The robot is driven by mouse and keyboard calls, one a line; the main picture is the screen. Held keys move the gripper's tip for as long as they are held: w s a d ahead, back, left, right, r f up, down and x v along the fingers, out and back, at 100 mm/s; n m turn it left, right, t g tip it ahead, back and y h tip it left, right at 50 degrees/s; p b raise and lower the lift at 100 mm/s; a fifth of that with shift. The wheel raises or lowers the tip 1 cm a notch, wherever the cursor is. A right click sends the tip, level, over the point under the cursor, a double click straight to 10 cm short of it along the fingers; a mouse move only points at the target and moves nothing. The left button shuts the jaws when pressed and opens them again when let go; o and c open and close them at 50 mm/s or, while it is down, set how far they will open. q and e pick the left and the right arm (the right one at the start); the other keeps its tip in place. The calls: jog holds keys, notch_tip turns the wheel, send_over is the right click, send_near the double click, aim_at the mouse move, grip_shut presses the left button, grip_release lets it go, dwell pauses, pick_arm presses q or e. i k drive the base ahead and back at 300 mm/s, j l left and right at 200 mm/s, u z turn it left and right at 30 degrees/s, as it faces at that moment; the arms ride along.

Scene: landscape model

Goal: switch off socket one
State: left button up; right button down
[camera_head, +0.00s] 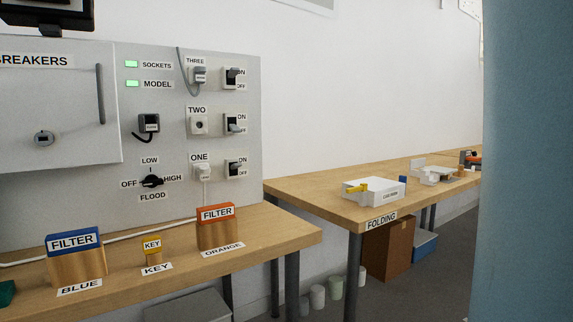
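Socket one (201,172), labelled ONE, is low on the grey wall panel, with a white plug and a cord hanging down from it. Its switch (235,168) is just right of it, with ON and OFF labels. Its dark lever appears to be up toward ON, but it is small. Socket two (198,124) above looks empty, and its switch (234,124) appears to be down. Socket three (199,76) at the top has a grey plug, and its switch (231,77) appears to be up. The SOCKETS light (131,64) is green. Neither gripper is in view.
A wooden bench (270,226) below the panel holds a blue filter (77,262), a yellow key (152,251) and an orange filter (216,232). A second table (312,190) stands to the right. A large blue surface (527,160) blocks the right edge.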

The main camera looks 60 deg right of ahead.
aim_at(235, 166)
jog(key=z, duration=1.55)
jog(key=i+l, duration=0.25)
jog(key=l, duration=0.15)
jog(key=i+l+u, duration=0.1)
jog(key=l, duration=0.25)
jog(key=i+l, duration=0.35)
jog(key=i+l+u, duration=0.1)
jog(key=l, duration=0.35)
jog(key=i+l, duration=0.55)
jog(key=l, duration=0.3)
jog(key=j+u, duration=0.05)
